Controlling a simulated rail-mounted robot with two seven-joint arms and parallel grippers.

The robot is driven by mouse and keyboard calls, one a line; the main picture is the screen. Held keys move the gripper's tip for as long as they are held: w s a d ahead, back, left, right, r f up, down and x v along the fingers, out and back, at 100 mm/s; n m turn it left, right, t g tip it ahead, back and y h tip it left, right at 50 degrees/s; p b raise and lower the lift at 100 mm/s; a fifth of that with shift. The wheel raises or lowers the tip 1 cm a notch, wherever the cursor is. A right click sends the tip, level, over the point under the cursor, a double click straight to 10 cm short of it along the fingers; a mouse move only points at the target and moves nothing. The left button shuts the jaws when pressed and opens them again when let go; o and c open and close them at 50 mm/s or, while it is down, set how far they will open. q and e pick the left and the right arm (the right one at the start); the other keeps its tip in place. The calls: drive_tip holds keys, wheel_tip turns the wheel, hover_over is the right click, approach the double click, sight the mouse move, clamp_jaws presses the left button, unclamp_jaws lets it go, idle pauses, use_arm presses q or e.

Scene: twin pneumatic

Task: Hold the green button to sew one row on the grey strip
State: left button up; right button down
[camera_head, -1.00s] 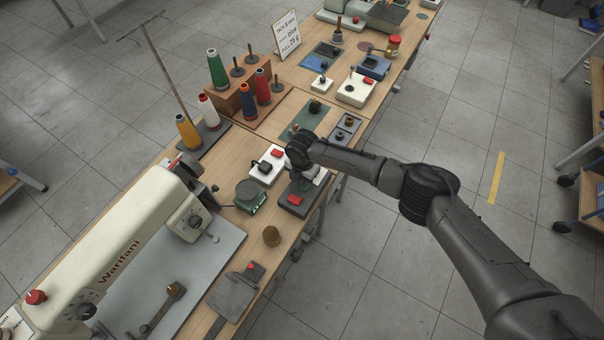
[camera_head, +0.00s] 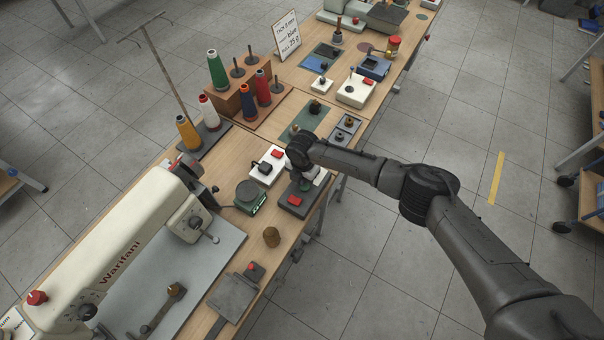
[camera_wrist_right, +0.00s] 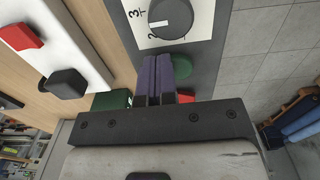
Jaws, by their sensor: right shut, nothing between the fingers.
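In the right wrist view, my right gripper (camera_wrist_right: 158,62) is shut and empty, its two dark purple fingers together. They reach down over a dark grey control box (camera_wrist_right: 208,72). A green button (camera_wrist_right: 182,66) shows just right of the fingertips, partly hidden by them; I cannot tell whether they touch it. A red button (camera_wrist_right: 186,97) lies nearer, partly hidden. A cream sewing machine (camera_head: 110,250) stands lower left. I cannot clearly identify the grey strip. My left gripper is out of view.
Left of the control box is a white box with a red button and black knob (camera_head: 266,165). A green scale (camera_head: 250,195) and a brass piece (camera_head: 271,237) stand nearby. Thread spools (camera_head: 216,70) stand farther back. The floor right of the bench is open.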

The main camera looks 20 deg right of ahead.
drive_tip(key=r+p, duration=0.3)
drive_tip(key=shift+s+r, duration=0.25)
wheel_tip(320, 180, up, 10)
drive_tip(key=p, duration=0.1)
drive_tip(key=shift+w+r, duration=0.25)
drive_tip(key=shift+w, duration=0.1)
